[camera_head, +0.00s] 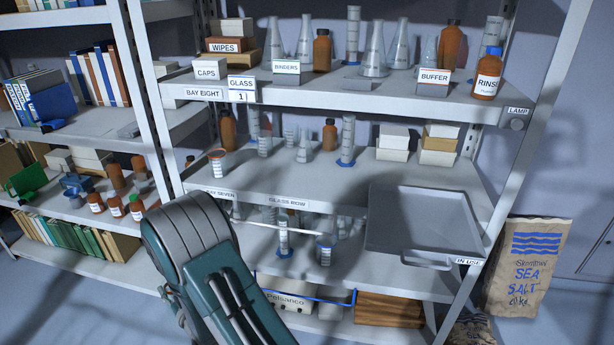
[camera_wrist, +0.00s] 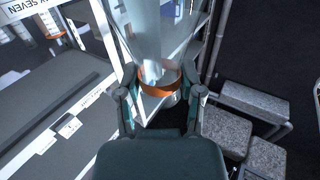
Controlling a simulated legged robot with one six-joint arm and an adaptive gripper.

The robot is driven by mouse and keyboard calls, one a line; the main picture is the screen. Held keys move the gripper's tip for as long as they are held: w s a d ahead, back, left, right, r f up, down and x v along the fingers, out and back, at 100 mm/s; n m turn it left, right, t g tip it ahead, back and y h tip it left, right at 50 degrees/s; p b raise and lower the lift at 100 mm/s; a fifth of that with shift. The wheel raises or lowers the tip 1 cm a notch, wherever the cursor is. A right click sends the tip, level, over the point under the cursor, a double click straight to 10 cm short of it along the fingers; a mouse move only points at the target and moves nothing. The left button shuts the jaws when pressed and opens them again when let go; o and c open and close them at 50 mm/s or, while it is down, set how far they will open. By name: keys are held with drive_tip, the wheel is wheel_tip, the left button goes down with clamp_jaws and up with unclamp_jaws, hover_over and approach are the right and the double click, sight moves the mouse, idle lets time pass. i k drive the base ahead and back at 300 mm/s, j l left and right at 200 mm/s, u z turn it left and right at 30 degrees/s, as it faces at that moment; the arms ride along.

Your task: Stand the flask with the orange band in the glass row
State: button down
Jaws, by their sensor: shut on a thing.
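In the wrist view my gripper (camera_wrist: 160,86) is shut on a clear glass flask (camera_wrist: 153,35). An orange band (camera_wrist: 160,82) circles the flask between the two fingers. The gripper and held flask cannot be made out in the head view, where my arm fills the lower middle. The glass row is the middle shelf, with a GLASS ROW label (camera_head: 287,202) on its front edge. Several glass pieces stand toward its back, among them a tall cylinder with a blue base (camera_head: 347,140) and a small flask (camera_head: 304,148). A vessel with an orange rim (camera_head: 217,163) stands at its left.
A grey tray (camera_head: 420,215) lies at the right of the glass row shelf. White boxes (camera_head: 392,142) stand behind it. The front middle of the glass row is mostly bare.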

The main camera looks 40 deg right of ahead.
sight(265, 178)
drive_tip(key=z, duration=1.35)
